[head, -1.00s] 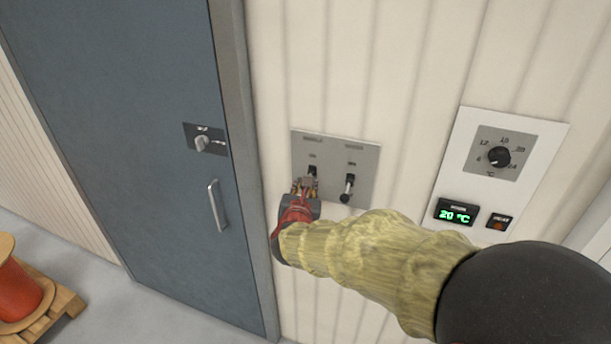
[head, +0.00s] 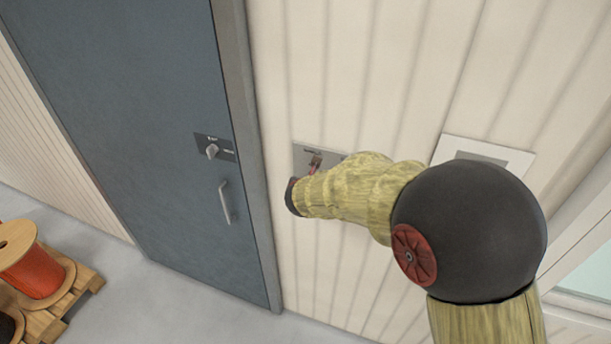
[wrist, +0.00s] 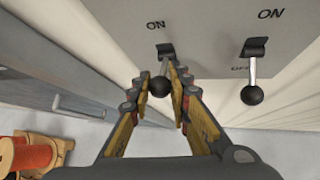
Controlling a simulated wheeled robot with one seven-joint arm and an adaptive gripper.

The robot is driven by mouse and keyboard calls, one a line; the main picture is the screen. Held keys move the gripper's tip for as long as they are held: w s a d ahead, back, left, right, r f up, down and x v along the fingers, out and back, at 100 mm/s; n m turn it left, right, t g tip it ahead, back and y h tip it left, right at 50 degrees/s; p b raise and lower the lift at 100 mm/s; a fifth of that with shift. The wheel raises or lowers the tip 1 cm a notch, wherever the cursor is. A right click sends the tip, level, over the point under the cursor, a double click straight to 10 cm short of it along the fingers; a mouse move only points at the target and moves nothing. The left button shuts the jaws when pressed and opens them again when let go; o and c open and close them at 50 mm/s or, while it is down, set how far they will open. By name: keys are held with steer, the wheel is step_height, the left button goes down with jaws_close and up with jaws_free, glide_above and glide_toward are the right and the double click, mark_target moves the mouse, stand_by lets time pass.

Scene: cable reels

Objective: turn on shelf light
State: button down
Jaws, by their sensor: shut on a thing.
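A grey switch plate (head: 302,153) is on the wall right of the door; my arm covers most of it in the head view. In the wrist view the plate (wrist: 212,40) carries two toggle levers with black ball ends, both hanging down, with ON marked above each. The left lever (wrist: 159,87) is between the fingers of my gripper (wrist: 162,74), which is shut on it. The right lever (wrist: 252,95) stands free beside the right finger. In the head view my gripper (head: 315,163) is at the plate, mostly hidden. The plate's name labels are not readable.
A blue-grey door (head: 150,130) with a knob plate (head: 213,150) and a handle (head: 224,201) stands left. A thermostat panel (head: 483,150) is right, partly behind my arm. An orange cable reel (head: 38,270) sits on a pallet (head: 72,290) at lower left.

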steer(key=r+p, duration=0.1)
steer(key=p, duration=0.2)
steer(key=shift+w+r+g+p, duration=0.1)
steer(key=shift+w+g+p, duration=0.05)
steer(key=shift+g+p, duration=0.25)
steer(key=shift+p, duration=0.45)
steer(key=shift+g+p, duration=0.5)
steer(key=shift+p, duration=0.65)
steer(key=c, duration=1.7)
jaws_free()
steer(key=shift+o, duration=0.2)
steer(key=v, duration=1.1)
steer(key=shift+s+d+r, duration=0.2)
steer(key=shift+s+d, duration=0.05)
steer(key=shift+s, duration=0.05)
